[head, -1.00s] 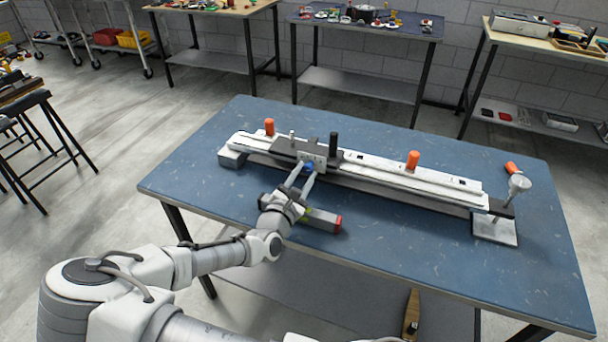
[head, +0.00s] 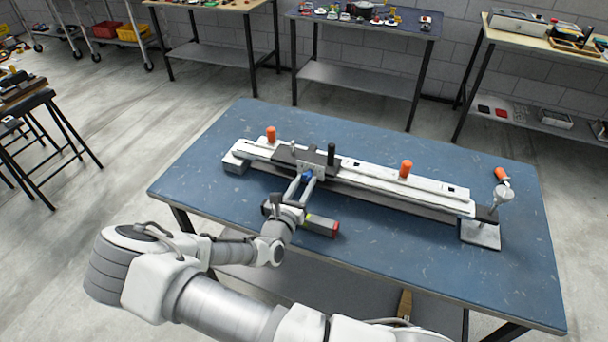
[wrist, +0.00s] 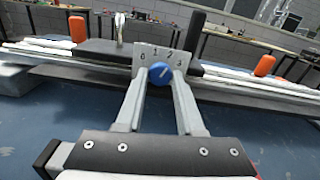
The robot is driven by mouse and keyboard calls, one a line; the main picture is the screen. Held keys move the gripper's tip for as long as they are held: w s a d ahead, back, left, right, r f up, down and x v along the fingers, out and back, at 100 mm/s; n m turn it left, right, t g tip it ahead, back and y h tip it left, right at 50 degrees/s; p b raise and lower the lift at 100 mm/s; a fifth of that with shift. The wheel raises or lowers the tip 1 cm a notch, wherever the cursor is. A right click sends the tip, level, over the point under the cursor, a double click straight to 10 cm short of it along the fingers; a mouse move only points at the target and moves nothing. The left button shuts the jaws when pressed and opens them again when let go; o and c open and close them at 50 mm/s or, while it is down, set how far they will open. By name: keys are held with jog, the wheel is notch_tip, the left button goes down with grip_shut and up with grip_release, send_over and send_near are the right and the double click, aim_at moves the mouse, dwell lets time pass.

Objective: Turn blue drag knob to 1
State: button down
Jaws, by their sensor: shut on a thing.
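The blue drag knob (wrist: 160,73) sits on the front of a light upright plate (wrist: 150,54) with small numbers along its top edge. In the wrist view a pale line on the knob slants up to the right; I cannot tell exactly which number it points to. My gripper (wrist: 159,82) has one finger on each side of the knob and is shut on it. In the head view the knob (head: 308,174) shows as a small blue spot between the fingers. The plate is on the dark carriage (head: 290,157) of a long white rail device (head: 380,176).
Orange handles (head: 271,134) (head: 406,169) and a black post (head: 331,154) rise from the device.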

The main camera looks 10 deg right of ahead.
jog(key=n+p, duration=0.2)
jog(key=n, duration=0.2)
jog(key=shift+r+n+p, duration=0.1)
jog(key=shift+n+p, duration=0.2)
jog(key=shift+p, duration=0.05)
jog(key=shift+n+p, duration=0.7)
jog(key=shift+n, duration=1.3)
jog(key=c, duration=0.5)
grip_release()
jog(key=shift+c, duration=0.2)
jog(key=shift+s, duration=0.1)
jog(key=b+v, duration=0.1)
jog(key=v, duration=1.6)
jog(key=shift+s+a, duration=0.1)
jog(key=shift+s, duration=0.05)
